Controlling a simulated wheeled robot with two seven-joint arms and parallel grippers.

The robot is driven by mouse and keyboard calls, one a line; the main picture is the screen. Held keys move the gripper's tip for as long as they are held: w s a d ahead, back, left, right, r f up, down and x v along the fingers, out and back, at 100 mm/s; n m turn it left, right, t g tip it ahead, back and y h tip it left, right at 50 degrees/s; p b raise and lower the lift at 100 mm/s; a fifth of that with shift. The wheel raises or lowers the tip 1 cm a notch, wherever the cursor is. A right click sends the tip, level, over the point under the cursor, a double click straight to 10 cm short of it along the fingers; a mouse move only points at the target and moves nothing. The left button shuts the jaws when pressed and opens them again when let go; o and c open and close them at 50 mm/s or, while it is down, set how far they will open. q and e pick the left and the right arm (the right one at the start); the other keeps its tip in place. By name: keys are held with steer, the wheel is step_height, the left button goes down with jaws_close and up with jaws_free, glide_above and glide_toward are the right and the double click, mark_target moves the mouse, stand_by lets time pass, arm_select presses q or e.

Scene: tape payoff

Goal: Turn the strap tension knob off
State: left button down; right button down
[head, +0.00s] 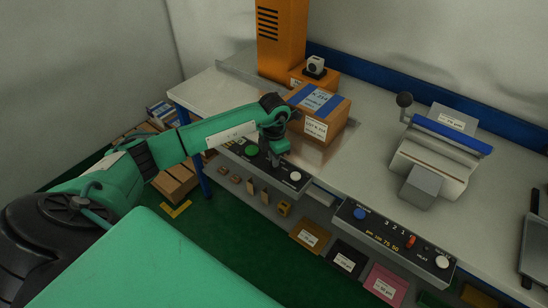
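A black control panel (262,171) is on the front edge of the bench, with a green button (251,150) at its left and a white knob (295,176) at its right. My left gripper (273,161) points down over the middle of this panel, between the button and the white knob. It hides that part of the panel, so a knob under it cannot be made out. Its fingers are small and dark, and their gap is not clear. The panel's labels are too small to read, so I cannot tell which control is the strap tension knob. My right gripper is out of view.
A second panel (382,243) to the right has a blue button (361,214), an orange lever (410,241) and a white knob (442,262). A cardboard box (320,112) with a blue band stands behind my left gripper. A grey tape machine (433,165) stands further right.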

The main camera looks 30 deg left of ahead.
arm_select(q)
steer(key=shift+n, duration=0.3)
steer(key=n+b, duration=0.1)
steer(key=n, duration=0.2)
steer(key=shift+n, duration=0.3)
steer(key=n+b, duration=0.1)
steer(key=n, duration=0.4)
steer(key=shift+n, duration=0.3)
steer(key=n, duration=0.4)
steer(key=shift+r, duration=0.1)
steer(key=shift+n, duration=2)
steer(key=c, duration=1.5)
jaws_free()
